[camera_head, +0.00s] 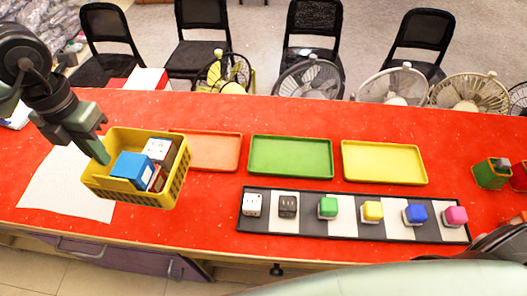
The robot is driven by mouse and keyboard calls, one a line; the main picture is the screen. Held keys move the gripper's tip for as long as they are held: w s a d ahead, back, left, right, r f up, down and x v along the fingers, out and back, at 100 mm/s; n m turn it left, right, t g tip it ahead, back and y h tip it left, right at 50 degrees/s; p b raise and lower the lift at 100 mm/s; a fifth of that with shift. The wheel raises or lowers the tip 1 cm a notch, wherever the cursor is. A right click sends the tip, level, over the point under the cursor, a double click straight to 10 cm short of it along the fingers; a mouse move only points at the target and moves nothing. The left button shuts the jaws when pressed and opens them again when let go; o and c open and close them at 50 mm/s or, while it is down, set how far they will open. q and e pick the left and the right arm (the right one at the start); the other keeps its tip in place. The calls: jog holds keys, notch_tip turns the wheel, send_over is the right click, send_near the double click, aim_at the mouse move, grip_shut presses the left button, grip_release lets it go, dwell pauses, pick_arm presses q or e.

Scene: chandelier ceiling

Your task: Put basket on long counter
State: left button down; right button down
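A yellow basket (137,193) with open-slotted walls is at the left, over the red long counter (222,226). It holds a blue box and several white and red items. It looks tilted, and I cannot tell if its base touches the counter. My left gripper (96,150) reaches in from the left and is shut on the basket's left rim; the far finger is hidden. My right gripper is not clearly visible.
A white sheet (55,191) lies under the basket area. Orange (212,153), green (290,156) and yellow (383,162) trays lie mid-counter. A strip of several coloured blocks (341,229) lies in front. Fans and chairs are behind.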

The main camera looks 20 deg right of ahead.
pick_arm(q)
jog(key=shift+w+r+n, duration=0.1)
jog(key=shift+r+n, duration=0.2)
jog(key=shift+f, duration=0.15)
notch_tip(320, 180, down, 19)
jog(key=p, duration=0.4)
jog(key=shift+f, duration=0.35)
jog(key=shift+f+b, duration=0.25)
jog(key=shift+b, duration=0.05)
jog(key=c, duration=1.7)
grip_release()
jog(key=shift+r, duration=0.1)
